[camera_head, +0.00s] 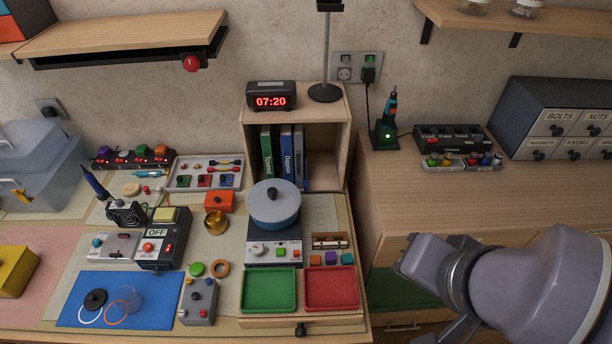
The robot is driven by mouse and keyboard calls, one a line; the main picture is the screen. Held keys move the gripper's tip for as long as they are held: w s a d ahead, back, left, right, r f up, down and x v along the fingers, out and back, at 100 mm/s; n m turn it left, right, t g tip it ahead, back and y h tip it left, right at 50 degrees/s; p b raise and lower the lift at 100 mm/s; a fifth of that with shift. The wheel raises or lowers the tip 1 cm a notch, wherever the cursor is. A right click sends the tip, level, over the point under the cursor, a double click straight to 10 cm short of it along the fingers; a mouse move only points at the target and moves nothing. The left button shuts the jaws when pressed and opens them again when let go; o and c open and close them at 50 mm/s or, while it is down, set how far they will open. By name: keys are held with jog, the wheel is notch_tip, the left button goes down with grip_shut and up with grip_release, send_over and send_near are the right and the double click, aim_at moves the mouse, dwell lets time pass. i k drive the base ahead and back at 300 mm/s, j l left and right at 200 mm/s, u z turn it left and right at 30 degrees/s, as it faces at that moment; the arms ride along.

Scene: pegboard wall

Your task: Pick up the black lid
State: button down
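A small black lid (95,299) with a knob on top lies on the blue mat (72,318) at the lower left. A clear jar (130,297) stands just right of it on the mat. A white ring (90,315) and an orange ring (117,311) lie in front of them. My arm reaches in from the lower right; its grey end, my gripper (428,290), is far to the right of the lid, beyond the trays. Its fingertips are not clear, so I cannot tell whether it is open. Nothing is seen held in it.
A grey control box (198,302) stands right of the mat, then green (269,308) and red (331,307) trays. A blue pot (274,207) sits on a scale-like unit behind them. A switch box (164,246) stands behind the mat. A shelf (130,35) overhangs at upper left.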

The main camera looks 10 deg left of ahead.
aim_at(94, 300)
jog(key=k+l+u, duration=0.15)
jog(key=u, duration=2.25)
jog(key=i+j+z, duration=0.95)
jog(key=j, duration=0.3)
jog(key=i+j+z, duration=0.1)
jog(key=j+z, duration=0.15)
jog(key=j, duration=0.15)
jog(key=i+j+z, duration=0.2)
jog(key=j, duration=0.2)
jog(key=k, duration=0.05)
